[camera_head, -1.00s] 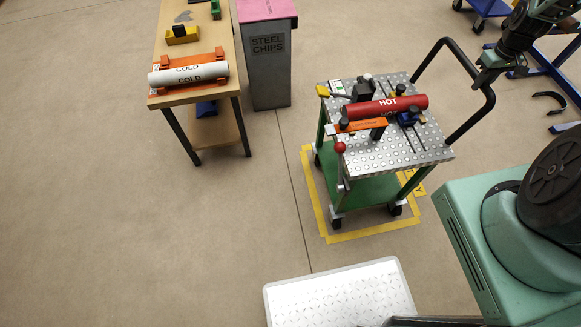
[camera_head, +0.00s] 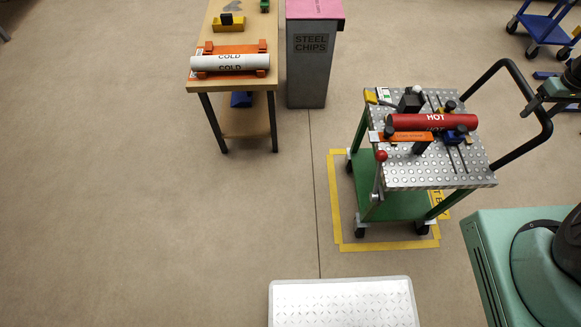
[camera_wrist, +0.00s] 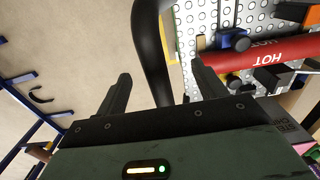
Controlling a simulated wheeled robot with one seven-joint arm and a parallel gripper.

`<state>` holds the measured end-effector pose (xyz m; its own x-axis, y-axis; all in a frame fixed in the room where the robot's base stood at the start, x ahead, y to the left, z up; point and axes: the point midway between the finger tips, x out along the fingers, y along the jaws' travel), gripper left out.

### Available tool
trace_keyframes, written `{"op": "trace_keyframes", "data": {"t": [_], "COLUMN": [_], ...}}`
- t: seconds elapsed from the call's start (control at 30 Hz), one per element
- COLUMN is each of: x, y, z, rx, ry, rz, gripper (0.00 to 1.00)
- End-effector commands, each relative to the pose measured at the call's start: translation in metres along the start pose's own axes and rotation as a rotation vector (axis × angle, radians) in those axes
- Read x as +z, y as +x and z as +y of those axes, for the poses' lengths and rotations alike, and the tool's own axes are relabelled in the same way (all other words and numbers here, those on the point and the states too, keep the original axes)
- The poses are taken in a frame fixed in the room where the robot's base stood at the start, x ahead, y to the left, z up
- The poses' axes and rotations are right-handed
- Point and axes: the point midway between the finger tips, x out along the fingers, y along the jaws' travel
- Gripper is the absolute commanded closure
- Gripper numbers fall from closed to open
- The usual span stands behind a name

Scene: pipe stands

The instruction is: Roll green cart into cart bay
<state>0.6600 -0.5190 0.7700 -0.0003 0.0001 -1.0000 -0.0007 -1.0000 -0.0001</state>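The green cart (camera_head: 395,190) has a perforated metal top and stands upright at the right in the head view. Its visible wheels are inside the yellow taped outline of the cart bay (camera_head: 385,246); the far right corner is hidden. A red pipe marked HOT (camera_head: 432,121) lies on the cart top, also visible in the wrist view (camera_wrist: 262,54). My gripper (camera_head: 548,100) is at the cart's black handle (camera_head: 513,68) near the right edge. In the wrist view, the fingers of my gripper (camera_wrist: 160,70) are apart, with the handle bar (camera_wrist: 152,45) passing between them, not clamped.
A wooden table (camera_head: 203,83) with a white COLD pipe (camera_head: 230,62) stands at back left. A grey STEEL CHIPS bin (camera_head: 309,75) is beside it. A white tread-patterned platform (camera_head: 340,303) lies in front. A blue cart (camera_head: 546,28) is at far right. Floor at left is clear.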

Motion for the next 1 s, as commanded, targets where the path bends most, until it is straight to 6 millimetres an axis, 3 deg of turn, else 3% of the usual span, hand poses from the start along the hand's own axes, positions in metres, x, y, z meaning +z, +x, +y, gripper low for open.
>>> {"op": "trace_keyframes", "data": {"t": [0.37, 1.0], "x": [0.0, 0.0], "y": [-0.002, -0.048], "z": [0.0, 0.0], "rx": [0.0, 0.001], "ry": [-0.001, -0.001], "rz": [0.0, 0.0], "gripper": [0.18, 0.18]}}
